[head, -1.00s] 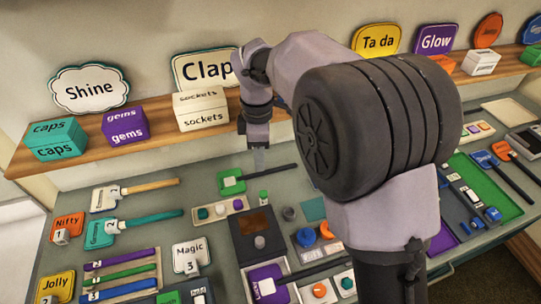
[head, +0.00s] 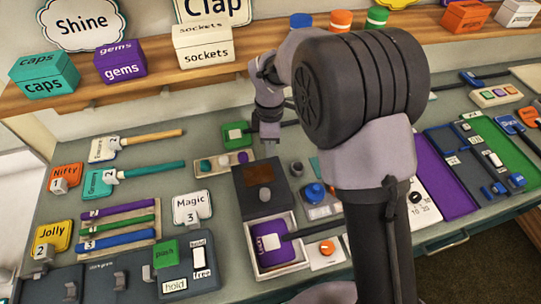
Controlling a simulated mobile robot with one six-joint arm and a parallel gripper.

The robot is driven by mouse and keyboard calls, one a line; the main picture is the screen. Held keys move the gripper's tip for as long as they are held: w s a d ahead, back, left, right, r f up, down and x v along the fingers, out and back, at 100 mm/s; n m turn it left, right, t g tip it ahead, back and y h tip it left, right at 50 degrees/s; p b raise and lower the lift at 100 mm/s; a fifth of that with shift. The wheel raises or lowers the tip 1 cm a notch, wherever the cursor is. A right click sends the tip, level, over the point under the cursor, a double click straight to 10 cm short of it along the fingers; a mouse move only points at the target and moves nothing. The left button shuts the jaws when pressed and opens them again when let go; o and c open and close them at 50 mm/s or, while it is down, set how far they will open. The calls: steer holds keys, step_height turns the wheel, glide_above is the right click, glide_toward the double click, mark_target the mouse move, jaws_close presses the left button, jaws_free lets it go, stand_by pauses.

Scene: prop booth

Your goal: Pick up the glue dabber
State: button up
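I cannot tell for sure which thing is the glue dabber; nothing in view is labelled so. Small items near my gripper include a grey knob-like piece (head: 297,169) and a blue round-topped piece (head: 314,192). My gripper (head: 270,150) points down over the counter, just behind the dark raised lid (head: 247,186) of an open box and right of a small tray with pale and teal pieces (head: 224,164). Its fingers are small and dark here, so I cannot tell whether they are open. No held thing is visible. My arm hides part of the counter to the right.
A shelf (head: 150,82) with boxes runs along the back.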

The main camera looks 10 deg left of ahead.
steer(key=shift+r, duration=0.1)
jaws_close()
